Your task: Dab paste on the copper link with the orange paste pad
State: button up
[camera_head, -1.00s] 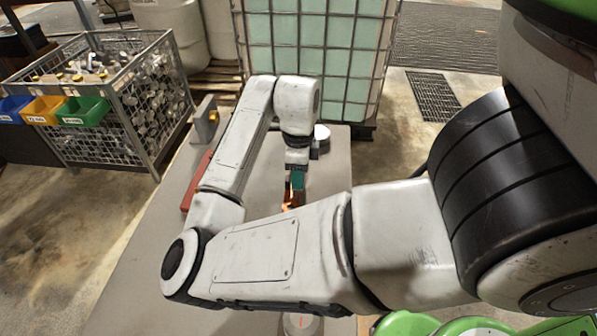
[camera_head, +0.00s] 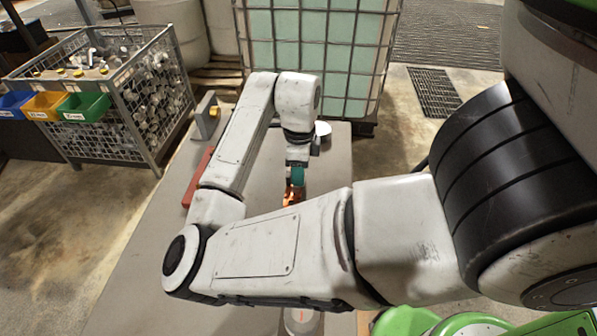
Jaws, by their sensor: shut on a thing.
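My gripper (camera_head: 297,172) hangs over the grey table beyond my forearm, with its fingers pointing down. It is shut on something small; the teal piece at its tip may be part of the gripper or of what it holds. An orange, copper-coloured thing (camera_head: 292,196) shows just below the fingertips, partly hidden by my forearm. I cannot tell whether this is the orange paste pad, the copper link or both together. Whether it touches anything below is hidden.
A red bar (camera_head: 199,177) and a grey bracket (camera_head: 207,117) lie along the left of the grey table (camera_head: 157,250). A white round thing (camera_head: 322,131) stands at its far end. A caged tank (camera_head: 318,60) stands behind. A wire crate (camera_head: 150,105) of metal parts is left.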

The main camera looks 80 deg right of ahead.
jog(key=shift+d, duration=0.35)
jog(key=shift+s+a+f, duration=0.1)
jog(key=shift+a, duration=0.7)
jog(key=shift+s+a+f, duration=0.1)
jog(key=shift+a, duration=0.7)
jog(key=shift+w+d+r, duration=0.1)
jog(key=shift+w+d, duration=0.05)
jog(key=shift+d, duration=0.65)
jog(key=shift+w+d, duration=0.1)
jog(key=shift+d, duration=0.7)
jog(key=shift+s+a+r, duration=0.15)
jog(key=shift+a, duration=1.45)
jog(key=shift+d+p, duration=0.5)
jog(key=shift+d, duration=1.1)
jog(key=shift+r+p, duration=2.9)
jog(key=shift+r, duration=0.55)
